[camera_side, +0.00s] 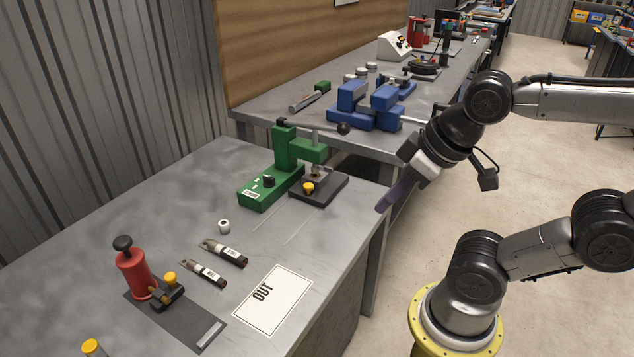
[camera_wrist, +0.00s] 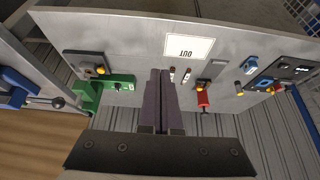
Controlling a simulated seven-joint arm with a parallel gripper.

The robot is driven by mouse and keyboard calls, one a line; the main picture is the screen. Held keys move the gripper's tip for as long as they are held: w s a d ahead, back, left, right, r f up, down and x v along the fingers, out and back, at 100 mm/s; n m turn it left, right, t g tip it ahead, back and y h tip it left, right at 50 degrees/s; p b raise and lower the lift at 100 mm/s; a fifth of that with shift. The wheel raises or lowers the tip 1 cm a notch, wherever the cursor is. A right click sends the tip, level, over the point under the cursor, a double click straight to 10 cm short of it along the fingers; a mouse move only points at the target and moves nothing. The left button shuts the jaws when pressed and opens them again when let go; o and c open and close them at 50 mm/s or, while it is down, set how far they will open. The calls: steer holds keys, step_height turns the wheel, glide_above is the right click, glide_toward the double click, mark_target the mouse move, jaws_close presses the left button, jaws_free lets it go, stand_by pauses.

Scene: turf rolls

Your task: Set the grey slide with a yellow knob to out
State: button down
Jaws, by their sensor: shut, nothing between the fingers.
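A dark grey slide (camera_side: 328,192) with a yellow knob (camera_side: 308,187) lies beside the base of a green press (camera_side: 285,150) near the table's right edge. The slide also shows at upper left in the wrist view (camera_wrist: 85,62). A white card reading OUT (camera_side: 273,300) lies flat at the table's front; it also shows in the wrist view (camera_wrist: 189,46). My gripper (camera_side: 381,208) is shut and empty, by the table's right edge, right of the slide and apart from it. Its fingers are together in the wrist view (camera_wrist: 158,74).
A red cylinder device (camera_side: 135,272) on a dark plate has another yellow knob (camera_side: 170,278). Two dark labelled tools (camera_side: 224,252) and a small white roll (camera_side: 224,226) lie between it and the press. A blue fixture (camera_side: 365,105) stands on the bench behind. Bare tabletop spreads left.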

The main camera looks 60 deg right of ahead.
steer(key=c, duration=1.6)
jaws_free()
steer(key=c, duration=1.1)
jaws_free()
steer(key=shift+m, duration=0.3)
steer(key=shift+o, duration=1.3)
steer(key=shift+w+d+r+m, duration=0.1)
steer(key=shift+m, duration=0.4)
steer(key=o, duration=0.3)
steer(key=w+r+m, duration=0.1)
steer(key=w+d+r+m, duration=0.1)
steer(key=shift+r+m+t+h, duration=0.3)
steer(key=shift+r, duration=0.05)
steer(key=m+g+h, duration=0.4)
steer(key=m+g, duration=0.1)
steer(key=m, duration=0.6)
glide_above(308, 185)
steer(key=s+a, duration=0.2)
steer(key=a, duration=0.3)
step_height(308, 185, down, 12)
steer(key=x, duration=1.2)
steer(key=shift+w+a+f, duration=0.15)
steer(key=shift+w+a, duration=0.05)
steer(key=shift+w, duration=0.1)
